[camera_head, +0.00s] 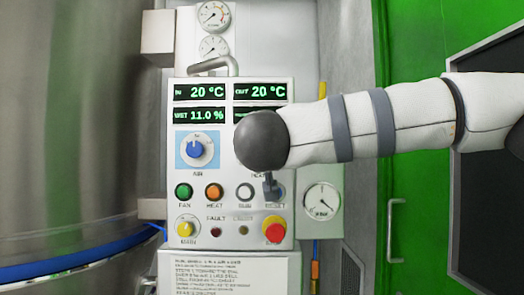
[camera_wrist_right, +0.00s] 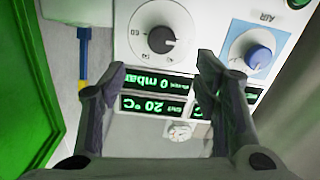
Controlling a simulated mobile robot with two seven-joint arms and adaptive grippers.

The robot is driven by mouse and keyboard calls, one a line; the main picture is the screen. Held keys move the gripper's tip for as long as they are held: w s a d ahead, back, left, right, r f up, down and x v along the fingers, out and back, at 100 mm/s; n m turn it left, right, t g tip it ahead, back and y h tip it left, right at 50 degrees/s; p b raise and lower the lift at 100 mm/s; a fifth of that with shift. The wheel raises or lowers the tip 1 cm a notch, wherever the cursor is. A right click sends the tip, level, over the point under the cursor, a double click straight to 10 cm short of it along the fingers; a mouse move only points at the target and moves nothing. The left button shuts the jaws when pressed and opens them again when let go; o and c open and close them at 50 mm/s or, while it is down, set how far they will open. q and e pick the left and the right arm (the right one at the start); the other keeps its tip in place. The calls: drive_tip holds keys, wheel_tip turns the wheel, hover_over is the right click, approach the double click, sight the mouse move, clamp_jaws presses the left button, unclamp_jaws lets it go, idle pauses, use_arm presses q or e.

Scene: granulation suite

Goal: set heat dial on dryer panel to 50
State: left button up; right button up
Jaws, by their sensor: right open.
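The dryer panel (camera_head: 228,206) faces me in the head view. In the upside-down right wrist view, the heat dial (camera_wrist_right: 147,22) is a white disc with a dark knob (camera_wrist_right: 161,40) and printed numbers, of which 60 is legible. Its pointer appears to point to the right of that picture. My right gripper (camera_wrist_right: 160,72) is open and empty, its fingertips apart in front of the panel, with the dial beyond them. In the head view my right arm comes in from the right and hides the heat dial and most of the gripper. My left gripper is not in view.
The blue air dial (camera_head: 195,150) sits left of my arm and shows in the wrist view (camera_wrist_right: 259,58). Green displays (camera_head: 199,92) read 20 °C above. Several buttons, a yellow knob (camera_head: 186,229) and a red stop button (camera_head: 274,229) are below. A steel vessel (camera_head: 80,120) stands left.

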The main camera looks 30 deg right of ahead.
drive_tip(key=x, duration=1.1)
drive_tip(key=shift+w, duration=0.25)
drive_tip(key=shift+a, duration=0.15)
drive_tip(key=c, duration=1.1)
